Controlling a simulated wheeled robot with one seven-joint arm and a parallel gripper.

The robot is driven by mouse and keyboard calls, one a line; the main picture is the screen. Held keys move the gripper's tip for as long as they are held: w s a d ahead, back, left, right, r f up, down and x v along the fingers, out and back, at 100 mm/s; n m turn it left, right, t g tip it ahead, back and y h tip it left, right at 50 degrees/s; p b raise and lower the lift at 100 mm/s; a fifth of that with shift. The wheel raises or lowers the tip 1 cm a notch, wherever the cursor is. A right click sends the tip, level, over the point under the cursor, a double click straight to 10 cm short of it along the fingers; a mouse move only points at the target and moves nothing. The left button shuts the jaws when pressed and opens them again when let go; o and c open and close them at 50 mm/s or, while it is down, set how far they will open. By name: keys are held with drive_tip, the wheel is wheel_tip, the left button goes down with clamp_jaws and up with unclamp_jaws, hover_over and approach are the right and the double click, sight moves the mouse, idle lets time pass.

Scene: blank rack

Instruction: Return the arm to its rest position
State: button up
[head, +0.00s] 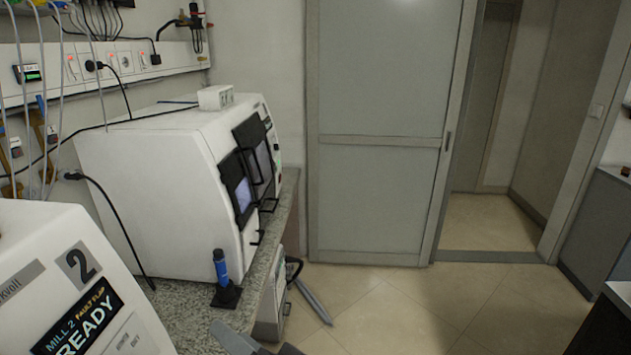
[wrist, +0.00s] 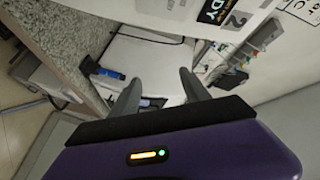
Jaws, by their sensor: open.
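My gripper (wrist: 160,80) shows in the wrist view with its two grey fingers spread apart and nothing between them. Behind the fingers are the counter and a white machine. In the head view only the grey tips of my gripper (head: 250,343) show at the bottom edge, beside the front of the counter. The rest of my arm is out of that picture.
A granite counter (head: 188,312) carries a white machine (head: 160,150), a blue upright tool on a black stand (head: 222,275) and Mill 2 (head: 75,290), labelled READY. Open floor (head: 390,300) lies right, before a sliding door (head: 378,130). Dark-topped furniture (head: 600,235) stands far right.

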drive_tip(key=s+d+f+t+h+b, duration=0.1)
drive_tip(key=s+d+f+t+h, duration=0.2)
drive_tip(key=d, duration=0.4)
drive_tip(key=s+d+f+t+h, duration=0.1)
drive_tip(key=s+d+f+h, duration=0.2)
drive_tip(key=d, duration=0.5)
drive_tip(key=s+d+f+t+h+b, duration=0.1)
drive_tip(key=s+d+f+t+h, duration=0.15)
drive_tip(key=s+d, duration=0.35)
drive_tip(key=s+d+f+n+g+h+b, duration=0.1)
drive_tip(key=s+d+f+h, duration=0.1)
drive_tip(key=s+d, duration=0.4)
drive_tip(key=s+d+f+g+h+b, duration=0.1)
drive_tip(key=s+d, duration=0.5)
drive_tip(key=s, duration=1)
drive_tip(key=shift+s+f+n+h+b, duration=0.3)
drive_tip(key=shift+f+n+h+b, duration=0.15)
drive_tip(key=shift+h, duration=0.5)
